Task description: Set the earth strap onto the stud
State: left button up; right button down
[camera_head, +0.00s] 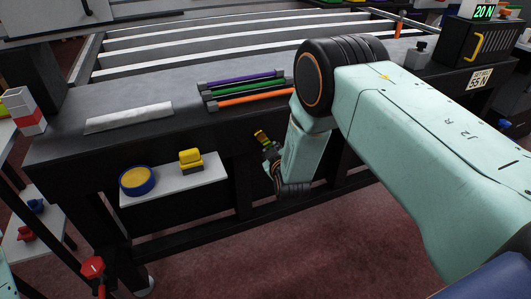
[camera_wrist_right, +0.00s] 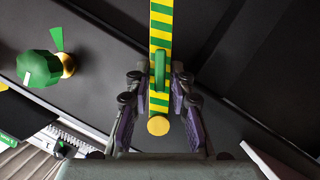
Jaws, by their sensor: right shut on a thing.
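My right gripper (camera_wrist_right: 159,78) is shut on the earth strap (camera_wrist_right: 160,25), a green-and-yellow striped band with a green grip piece between the fingers and a round yellow end (camera_wrist_right: 158,125). In the head view my right gripper (camera_head: 269,152) is at the table's front side, and a small part of the strap (camera_head: 262,137) shows above it. At the left of the wrist view is a green faceted knob (camera_wrist_right: 38,68) with a brass round part (camera_wrist_right: 68,64), apart from the strap. I cannot tell whether this is the stud. My left gripper is out of view.
The dark table edge (camera_head: 120,150) runs across behind my right gripper. Purple, green and orange bars (camera_head: 245,90) and a pale strip (camera_head: 143,117) lie on the table. A white shelf (camera_head: 209,178) at its front holds a blue-yellow disc (camera_head: 137,180) and a yellow block (camera_head: 190,157).

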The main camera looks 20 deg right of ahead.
aim_at(281, 128)
jog(key=shift+d+r+n+h, duration=0.45)
jog(key=shift+d+n+h, duration=0.2)
jog(key=shift+n, duration=0.45)
jog(key=d+r+n+t+h, duration=0.1)
jog(key=n, duration=0.1)
jog(key=shift+r+n, duration=0.2)
jog(key=shift+n, duration=0.1)
jog(key=shift+w+d+r+n+t+h, duration=0.1)
jog(key=shift+d+r+n+t+h, duration=0.15)
jog(key=shift+r+n+t+h, duration=0.55)
jog(key=shift+d+r+n+h, duration=0.15)
jog(key=shift+r+n, duration=0.35)
jog(key=shift+n, duration=0.7)
jog(key=shift+r, duration=0.1)
jog(key=c, duration=1.5)
grip_release()
jog(key=shift+c, duration=0.2)
jog(key=shift+o, duration=0.5)
